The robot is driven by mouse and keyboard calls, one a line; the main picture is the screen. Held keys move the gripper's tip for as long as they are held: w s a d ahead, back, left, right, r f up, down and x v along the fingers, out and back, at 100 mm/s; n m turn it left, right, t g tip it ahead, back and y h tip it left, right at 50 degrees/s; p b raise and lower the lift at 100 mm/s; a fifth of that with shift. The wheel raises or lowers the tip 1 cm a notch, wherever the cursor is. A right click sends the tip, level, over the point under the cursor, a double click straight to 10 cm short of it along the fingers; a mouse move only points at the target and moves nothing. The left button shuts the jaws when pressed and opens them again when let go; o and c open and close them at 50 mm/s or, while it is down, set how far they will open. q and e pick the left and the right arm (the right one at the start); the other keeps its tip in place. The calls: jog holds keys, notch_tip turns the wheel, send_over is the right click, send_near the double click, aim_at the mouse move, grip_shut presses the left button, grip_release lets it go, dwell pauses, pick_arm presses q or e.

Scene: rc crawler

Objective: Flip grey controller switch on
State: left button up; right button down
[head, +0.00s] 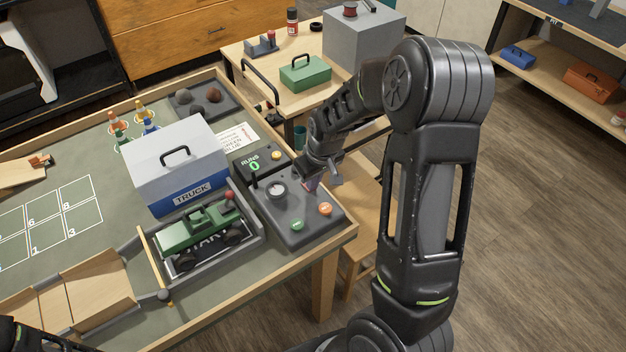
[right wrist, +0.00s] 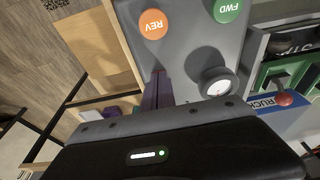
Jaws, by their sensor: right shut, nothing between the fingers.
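The grey controller (head: 290,238) lies at the table's right corner. It carries a green FWD button (head: 297,224), an orange REV button (head: 325,209) and a round dial or knob (head: 276,190). In the right wrist view, FWD (right wrist: 229,8), REV (right wrist: 153,24) and the round part (right wrist: 217,84) also show. My right gripper (head: 312,184) is shut and empty, low over the controller's right edge. Its fingers (right wrist: 158,80) overlap the panel beside the round part in the wrist view. I cannot make out the switch or tell contact. My left gripper is out of view.
A green truck (head: 200,229) sits in a tray left of the controller, below a grey box labelled TRUCK (head: 175,160). A RUNS counter (head: 254,163) stands behind the controller. A side table (head: 240,50) holds a green toolbox (head: 305,73). Open floor lies right.

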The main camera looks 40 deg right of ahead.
jog(key=shift+s+f+b, duration=0.2)
jog(key=shift+f+b, duration=0.5)
jog(key=shift+b, duration=0.2)
jog(key=shift+r+p, duration=0.35)
jog(key=shift+p, duration=0.05)
jog(key=shift+w, duration=0.1)
jog(key=shift+w+r, duration=0.35)
jog(key=shift+w, duration=0.3)
jog(key=shift+r, duration=0.1)
